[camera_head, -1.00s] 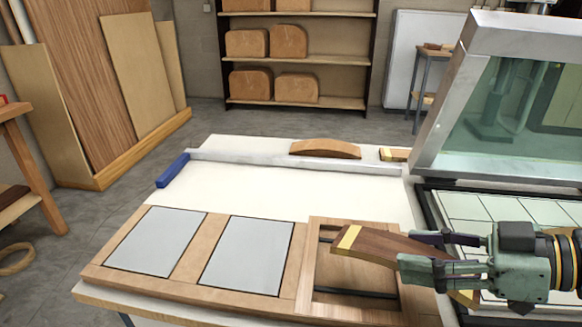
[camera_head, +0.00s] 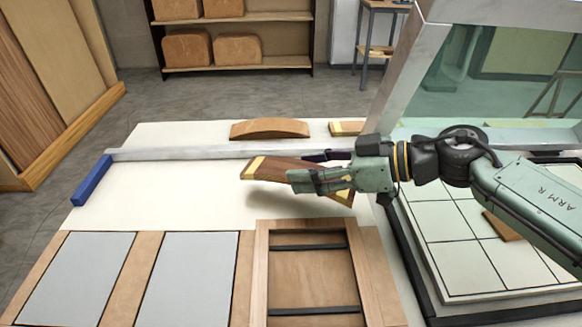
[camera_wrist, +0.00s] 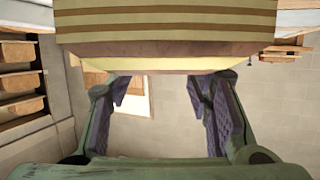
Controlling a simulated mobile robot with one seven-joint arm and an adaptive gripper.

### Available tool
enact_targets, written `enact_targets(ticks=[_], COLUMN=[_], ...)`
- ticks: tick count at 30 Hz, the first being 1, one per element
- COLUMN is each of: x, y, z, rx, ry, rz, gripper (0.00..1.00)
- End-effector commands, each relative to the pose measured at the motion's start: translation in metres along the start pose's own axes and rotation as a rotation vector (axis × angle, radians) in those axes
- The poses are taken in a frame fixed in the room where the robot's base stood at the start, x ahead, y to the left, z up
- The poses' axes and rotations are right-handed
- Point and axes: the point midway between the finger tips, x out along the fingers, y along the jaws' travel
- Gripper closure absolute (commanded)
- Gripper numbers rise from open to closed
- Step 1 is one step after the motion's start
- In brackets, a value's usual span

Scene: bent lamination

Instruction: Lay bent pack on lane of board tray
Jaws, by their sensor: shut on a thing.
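My gripper (camera_head: 305,172) is shut on the bent pack (camera_head: 272,167), a brown layered wooden piece with pale yellow ends. The pack is held above the white table, behind the board tray, with a shadow beneath it. In the wrist view the pack (camera_wrist: 170,22) fills the top, showing brown and cream stripes, with the fingers (camera_wrist: 162,95) below it. The board tray (camera_head: 262,285) is a wooden frame at the front. Its right compartment is empty apart from two dark crossbars (camera_head: 310,311); grey panels (camera_head: 187,275) fill the spaces to the left.
A long metal bar with a blue end (camera_head: 92,181) lies across the white table (camera_head: 180,210). A curved wooden block (camera_head: 270,128) and a smaller wooden piece (camera_head: 346,128) lie behind it. A press with a metal-framed clear hood (camera_head: 400,75) and gridded bed (camera_head: 440,235) stands at right.

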Motion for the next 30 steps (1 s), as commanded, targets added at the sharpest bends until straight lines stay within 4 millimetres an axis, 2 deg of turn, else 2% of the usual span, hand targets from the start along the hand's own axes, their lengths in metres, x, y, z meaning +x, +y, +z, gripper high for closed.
enact_targets(ticks=[3, 11, 19, 29, 30], x=[0.019, 0.035, 0.048, 0.049, 0.05], y=[0.01, 0.02, 0.021, 0.021, 0.022], z=[-0.007, -0.01, 0.022, 0.027, 0.027], rx=[-0.001, 0.0, 0.003, 0.001, 0.001], ry=[0.0, 0.001, 0.002, 0.001, 0.001], rz=[-0.002, -0.001, 0.0, 0.001, 0.001], gripper=[0.84, 0.84, 0.84, 0.84, 0.53])
